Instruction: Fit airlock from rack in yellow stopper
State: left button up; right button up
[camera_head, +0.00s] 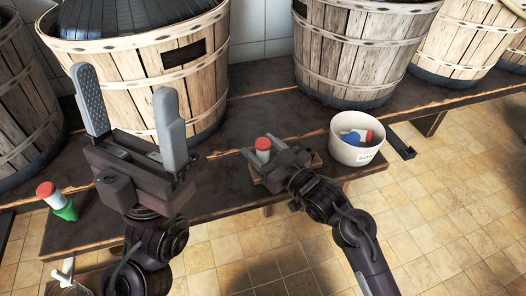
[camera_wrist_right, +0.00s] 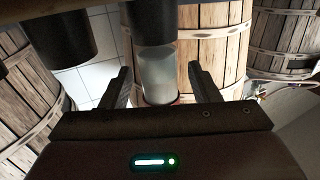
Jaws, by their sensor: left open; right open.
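An airlock with a red cap and a whitish clear body (camera_head: 263,147) stands at the front of the dark bench. My right gripper (camera_head: 262,156) is open around it. In the right wrist view the airlock body (camera_wrist_right: 158,75) shows between the two spread fingers, with a gap at each side. A small wooden block (camera_head: 314,160), perhaps the rack, is partly hidden under my right gripper. My left gripper (camera_head: 128,108) is open and empty, fingers up, above the left part of the bench. I see no yellow stopper.
A similar red-capped airlock on a green stopper (camera_head: 56,201) is at the bench's left end. A white bowl (camera_head: 355,152) with blue, red and white pieces stands right of my right gripper. Large wooden baskets (camera_head: 365,45) line the back. The dark bench (camera_head: 228,185) is bare between my grippers.

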jog(key=c, duration=1.1)
jog(key=shift+o, duration=0.2)
jog(key=shift+r, duration=0.1)
